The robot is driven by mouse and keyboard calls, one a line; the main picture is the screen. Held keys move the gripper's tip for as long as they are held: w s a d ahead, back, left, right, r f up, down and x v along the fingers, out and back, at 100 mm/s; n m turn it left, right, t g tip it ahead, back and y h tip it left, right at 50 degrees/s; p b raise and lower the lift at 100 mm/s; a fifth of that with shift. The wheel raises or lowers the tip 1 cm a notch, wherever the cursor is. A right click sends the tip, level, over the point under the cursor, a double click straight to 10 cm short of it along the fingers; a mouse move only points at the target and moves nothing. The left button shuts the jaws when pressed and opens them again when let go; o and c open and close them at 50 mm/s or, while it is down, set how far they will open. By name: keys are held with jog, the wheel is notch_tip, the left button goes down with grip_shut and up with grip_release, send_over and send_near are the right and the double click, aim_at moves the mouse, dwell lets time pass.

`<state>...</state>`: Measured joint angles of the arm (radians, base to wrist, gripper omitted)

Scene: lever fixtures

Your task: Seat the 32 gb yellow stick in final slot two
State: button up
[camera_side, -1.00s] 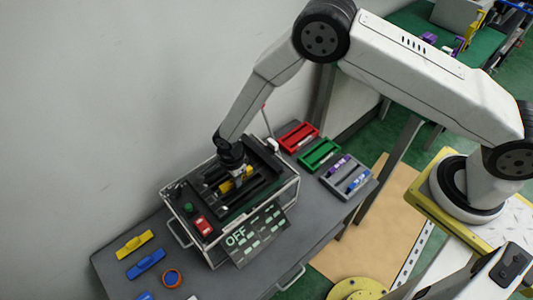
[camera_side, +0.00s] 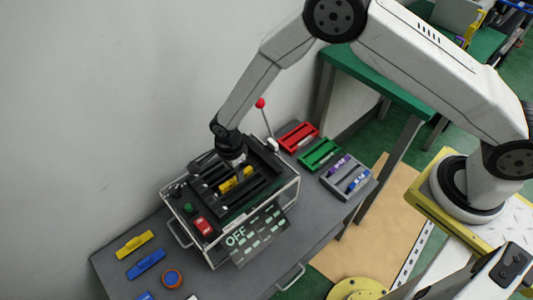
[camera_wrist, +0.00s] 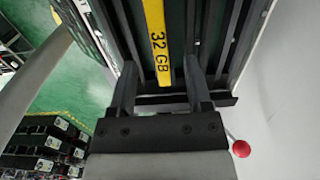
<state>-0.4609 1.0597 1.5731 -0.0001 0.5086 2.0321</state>
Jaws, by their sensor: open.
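The yellow stick (camera_wrist: 156,40), marked 32 GB, lies in a slot of the dark slotted fixture (camera_side: 262,188). It also shows in the side view (camera_side: 236,180), below my gripper. My gripper (camera_wrist: 158,85) is open, with its two fingers apart on either side of the stick's near end in the wrist view. The fingers look clear of the stick, and the gripper holds nothing. Which numbered slot the stick lies in cannot be read.
An OFF display (camera_side: 257,235) and a red switch (camera_side: 203,226) sit on the fixture's front. A red-knobbed lever (camera_side: 261,104) stands behind it. Red (camera_side: 298,137), green (camera_side: 320,154) and grey (camera_side: 346,177) trays lie right. A yellow piece (camera_side: 135,243) and blue piece (camera_side: 147,264) lie left.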

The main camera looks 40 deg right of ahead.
aim_at(235, 178)
jog(key=shift+r, duration=1.8)
jog(key=shift+d+r, duration=0.3)
jog(key=shift+r, duration=0.05)
jog(key=s+d+r+n+t, duration=0.1)
jog(key=s+d+r+n, duration=0.6)
jog(key=d+r+n, duration=0.1)
jog(key=s+d+r+n+t, duration=0.1)
jog(key=s+d+r+n, duration=0.7)
jog(key=d, duration=0.5)
jog(key=shift+r+n+t, duration=0.15)
jog(key=shift+n+t, duration=0.15)
jog(key=shift+n, duration=0.7)
